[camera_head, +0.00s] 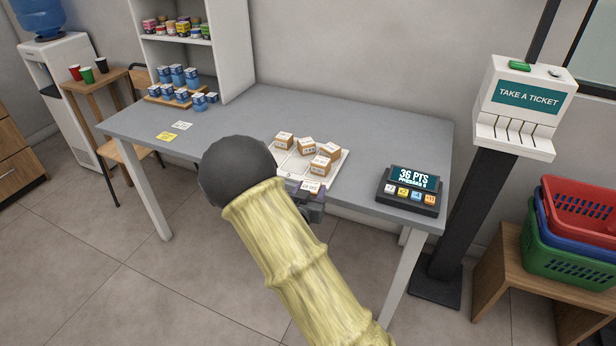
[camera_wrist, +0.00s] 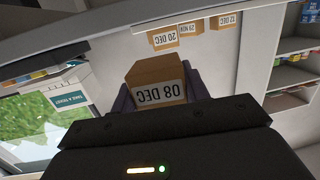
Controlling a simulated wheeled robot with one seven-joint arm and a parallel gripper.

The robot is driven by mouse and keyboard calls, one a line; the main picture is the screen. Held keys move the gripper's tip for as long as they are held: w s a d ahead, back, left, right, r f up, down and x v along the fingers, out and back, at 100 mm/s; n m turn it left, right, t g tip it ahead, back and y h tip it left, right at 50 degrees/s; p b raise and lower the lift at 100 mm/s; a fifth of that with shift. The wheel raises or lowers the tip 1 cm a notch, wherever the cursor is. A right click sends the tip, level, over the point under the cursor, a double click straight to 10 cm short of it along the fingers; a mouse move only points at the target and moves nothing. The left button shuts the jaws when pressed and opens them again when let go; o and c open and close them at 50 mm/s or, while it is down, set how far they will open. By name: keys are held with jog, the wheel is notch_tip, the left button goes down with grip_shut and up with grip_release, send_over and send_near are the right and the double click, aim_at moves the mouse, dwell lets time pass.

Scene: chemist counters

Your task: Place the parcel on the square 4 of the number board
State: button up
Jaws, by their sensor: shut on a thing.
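The parcel, a small brown box with a white label reading 08 DEC (camera_wrist: 158,88), is between the purple fingers of my gripper (camera_wrist: 162,98) in the wrist view. In the head view my gripper (camera_head: 312,192) is at the front edge of the white number board (camera_head: 290,161), partly hidden by my own arm; a small labelled patch shows there, but the held parcel is hard to make out. Several brown parcels (camera_head: 284,140) stand on the board. Others in the wrist view read 20 DEC (camera_wrist: 163,38), 29 NOV (camera_wrist: 192,28) and 12 DEC (camera_wrist: 227,20). The square numbers are not readable.
The grey counter (camera_head: 240,115) is clear behind the board. A points display (camera_head: 410,188) stands to the board's right, and blue-and-white boxes (camera_head: 181,86) stand at the left. A ticket dispenser (camera_head: 519,105) and stacked baskets (camera_head: 572,220) are beyond the right edge.

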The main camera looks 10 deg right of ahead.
jog(key=s+f+n+t+y, duration=0.1)
jog(key=s+f+n+y, duration=0.1)
jog(key=s+f, duration=0.3)
notch_tip(320, 180, down, 3)
jog(key=shift+s+a+f+y, duration=0.2)
jog(key=shift+a+y, duration=0.15)
jog(key=shift+y, duration=0.35)
